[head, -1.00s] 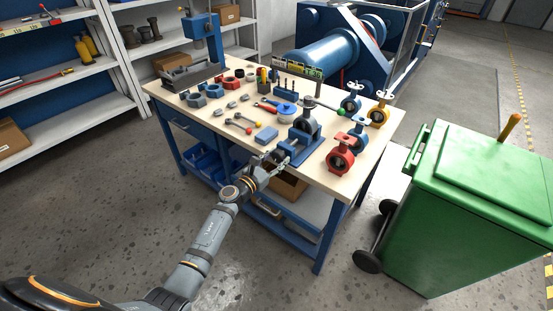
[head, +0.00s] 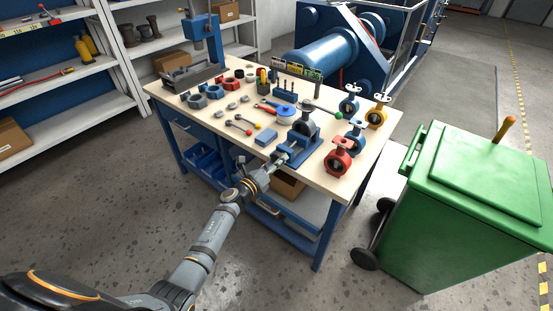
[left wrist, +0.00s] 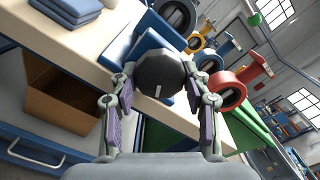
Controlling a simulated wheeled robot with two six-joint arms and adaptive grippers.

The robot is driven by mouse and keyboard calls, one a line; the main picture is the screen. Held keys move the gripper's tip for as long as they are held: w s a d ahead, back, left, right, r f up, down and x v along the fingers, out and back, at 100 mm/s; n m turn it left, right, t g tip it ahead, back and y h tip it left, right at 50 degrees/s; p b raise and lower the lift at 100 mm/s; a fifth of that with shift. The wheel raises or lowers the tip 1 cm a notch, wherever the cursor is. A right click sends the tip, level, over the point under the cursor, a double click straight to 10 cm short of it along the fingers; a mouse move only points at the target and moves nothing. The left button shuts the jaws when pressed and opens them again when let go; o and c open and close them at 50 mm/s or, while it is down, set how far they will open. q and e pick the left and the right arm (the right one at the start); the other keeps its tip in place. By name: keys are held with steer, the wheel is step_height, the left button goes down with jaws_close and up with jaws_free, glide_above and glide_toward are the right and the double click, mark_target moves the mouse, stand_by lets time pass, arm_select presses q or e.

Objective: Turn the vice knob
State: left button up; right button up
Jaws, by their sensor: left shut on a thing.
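The blue-grey vice (head: 298,150) stands on the front edge of the workbench. Its dark, faceted knob (left wrist: 160,74) faces my left wrist camera, with a small pale mark on its face. My left gripper (head: 266,170) is at the front end of the vice. In the left wrist view its two fingers (left wrist: 160,100) stand on either side of the knob, shut on it. The knob is too small to make out in the head view. My right gripper is in neither view.
A green bin (head: 470,200) stands right of the bench. An open cardboard box (left wrist: 65,100) sits below the benchtop.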

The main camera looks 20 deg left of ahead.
arm_select(q)
steer(key=n+p, duration=0.2)
steer(key=n, duration=0.2)
steer(key=shift+r+n, duration=0.15)
steer(key=shift+n, duration=0.25)
steer(key=n+p, duration=0.1)
steer(key=n, duration=0.2)
steer(key=shift+n+p, duration=0.3)
steer(key=shift+p, duration=0.05)
steer(key=n+p, duration=0.1)
steer(key=n, duration=0.2)
steer(key=shift+r+n+p, duration=0.1)
steer(key=shift+n+p, duration=0.2)
steer(key=n+p, duration=0.1)
steer(key=n, duration=0.2)
steer(key=shift+n, duration=0.3)
steer(key=n+p, duration=0.2)
steer(key=n, duration=0.4)
steer(key=n+p, duration=0.1)
steer(key=n, duration=0.4)
steer(key=shift+a+n+p, duration=0.1)
steer(key=shift+n+p, duration=0.2)
steer(key=shift+n, duration=0.1)
steer(key=o, duration=1.2)
steer(key=shift+c, duration=0.2)
